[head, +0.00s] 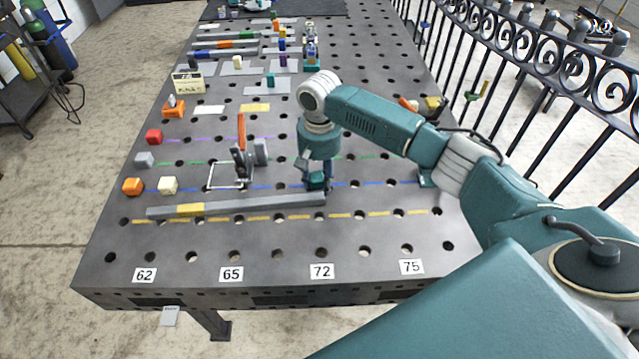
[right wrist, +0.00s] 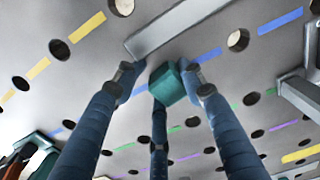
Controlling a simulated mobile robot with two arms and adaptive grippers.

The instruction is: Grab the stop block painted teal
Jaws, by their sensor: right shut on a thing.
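The teal stop block (right wrist: 167,83) sits between the blue fingers of my right gripper (right wrist: 165,88) in the right wrist view. The fingers are shut on it from several sides. In the head view my right gripper (head: 317,183) points down at the table, near the right end of a long grey bar (head: 260,203) with a yellow section. The teal block (head: 316,180) shows partly there between the fingers. I cannot tell whether it touches the table. My left gripper is not in view.
The perforated steel table (head: 360,245) carries dashed coloured lines. An orange-handled clamp (head: 240,135) stands left of my right gripper. An iron railing (head: 520,90) runs along the right.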

